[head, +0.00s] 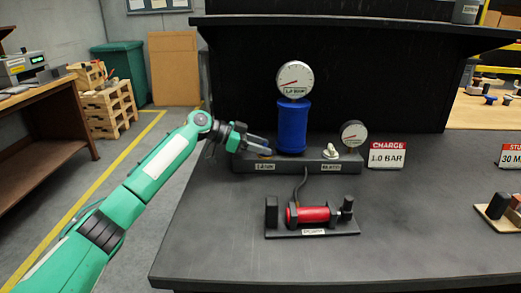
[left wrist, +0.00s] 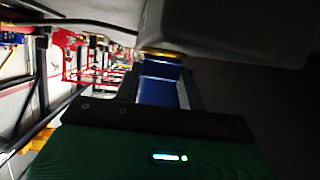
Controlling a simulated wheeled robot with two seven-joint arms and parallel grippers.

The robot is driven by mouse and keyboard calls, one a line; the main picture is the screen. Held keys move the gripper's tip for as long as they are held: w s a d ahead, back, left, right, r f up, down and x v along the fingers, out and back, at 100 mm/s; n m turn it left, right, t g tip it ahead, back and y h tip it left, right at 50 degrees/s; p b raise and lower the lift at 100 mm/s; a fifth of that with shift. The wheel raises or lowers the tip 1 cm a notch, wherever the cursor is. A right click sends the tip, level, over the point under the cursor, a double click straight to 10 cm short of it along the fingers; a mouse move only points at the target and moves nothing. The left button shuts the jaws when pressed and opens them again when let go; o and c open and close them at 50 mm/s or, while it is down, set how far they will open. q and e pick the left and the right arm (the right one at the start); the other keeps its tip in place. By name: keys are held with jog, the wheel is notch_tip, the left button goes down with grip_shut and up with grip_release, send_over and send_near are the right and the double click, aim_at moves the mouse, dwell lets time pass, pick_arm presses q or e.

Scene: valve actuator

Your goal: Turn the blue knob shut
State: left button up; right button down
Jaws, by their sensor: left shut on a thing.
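My left gripper (head: 262,146) reaches in from the left at the left end of the black valve block (head: 300,167). It is shut on the blue knob (left wrist: 163,90), which shows between the fingers in the left wrist view, with a brass-coloured ring at its top. In the head view the fingers mostly hide the knob. A blue cylinder (head: 292,127) with a round gauge (head: 295,77) on top stands on the block, just right of the gripper. A pale knob (head: 330,151) sits on the block's right part. My right gripper is not in view.
A smaller gauge (head: 354,134) stands at the block's right end. A red actuator (head: 308,215) on a black base lies in front, joined by a hose. A CHARGE 1.0 BAR sign (head: 387,156) stands to the right. The front of the dark table (head: 400,240) is clear.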

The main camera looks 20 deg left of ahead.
pick_arm(q)
jog(key=shift+w+m+g+h+b, duration=0.15)
jog(key=shift+m+g+h+b, duration=0.35)
jog(key=shift+m+g, duration=0.4)
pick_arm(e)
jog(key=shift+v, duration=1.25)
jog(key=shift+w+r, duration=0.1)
pick_arm(q)
jog(key=o, duration=1)
jog(key=v, duration=1.4)
jog(key=shift+d, duration=0.1)
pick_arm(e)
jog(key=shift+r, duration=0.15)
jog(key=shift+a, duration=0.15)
